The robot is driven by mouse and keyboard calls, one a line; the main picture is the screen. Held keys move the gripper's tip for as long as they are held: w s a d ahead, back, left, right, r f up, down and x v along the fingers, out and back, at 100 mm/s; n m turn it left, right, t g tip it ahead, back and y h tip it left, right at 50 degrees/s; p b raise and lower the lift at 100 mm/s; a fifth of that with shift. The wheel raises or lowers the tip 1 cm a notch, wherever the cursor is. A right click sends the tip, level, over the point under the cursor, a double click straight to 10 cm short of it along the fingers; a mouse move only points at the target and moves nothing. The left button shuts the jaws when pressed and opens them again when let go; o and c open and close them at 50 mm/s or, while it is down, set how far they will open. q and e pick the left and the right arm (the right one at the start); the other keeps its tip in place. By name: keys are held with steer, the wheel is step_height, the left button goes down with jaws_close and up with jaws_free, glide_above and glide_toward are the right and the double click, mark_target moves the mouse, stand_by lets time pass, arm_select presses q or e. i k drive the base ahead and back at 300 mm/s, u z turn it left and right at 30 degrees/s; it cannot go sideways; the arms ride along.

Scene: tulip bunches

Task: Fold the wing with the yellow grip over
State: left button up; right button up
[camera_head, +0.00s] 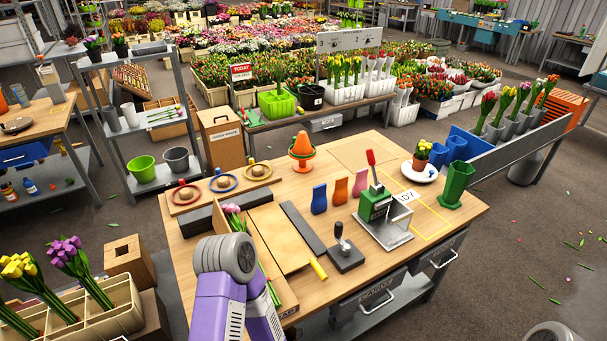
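The tan wing (280,239) of the folding board lies on the wooden table, looking about flat. Its yellow grip (318,269) sticks out at its near right corner. A bunch of tulips with pink and white heads (234,216) lies just left of this wing, its stems running toward the front edge. My purple arm with a grey joint covers the near left of the board and part of the bunch. Neither gripper shows, so I cannot tell what they hold.
A dark strip (303,228) lies right of the wing. A black base with a lever (344,254) stands close to the yellow grip. A green device (375,203) with a red handle stands further right. Colored rings (222,183) line the back left of the wooden table (430,215).

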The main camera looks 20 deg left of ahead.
mark_target(291, 253)
steer(key=z, duration=1.3)
steer(key=i, duration=1.7)
steer(key=u, duration=4)
